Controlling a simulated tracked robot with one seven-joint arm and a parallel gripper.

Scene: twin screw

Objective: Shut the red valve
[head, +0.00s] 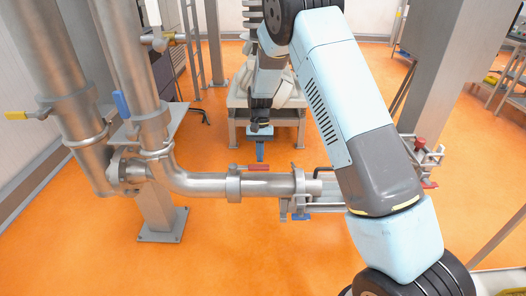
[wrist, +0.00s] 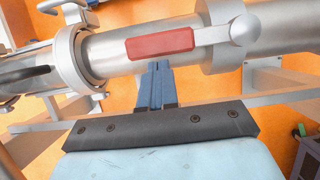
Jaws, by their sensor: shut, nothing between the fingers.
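The red valve handle (head: 258,168) lies along the top of the horizontal steel pipe (head: 205,184) in the head view. In the wrist view the red handle (wrist: 160,43) runs lengthwise with the pipe (wrist: 110,52), and its grey arm leads to a round hub (wrist: 243,30) at the right. My gripper (head: 260,157) has blue fingers pointing toward the handle from its far side in the head view. In the wrist view my gripper (wrist: 156,66) is shut and empty, its fingertips at the handle's near edge. I cannot tell whether they touch it.
A grey pillar (head: 435,75) stands at the right. Orange floor in front is clear.

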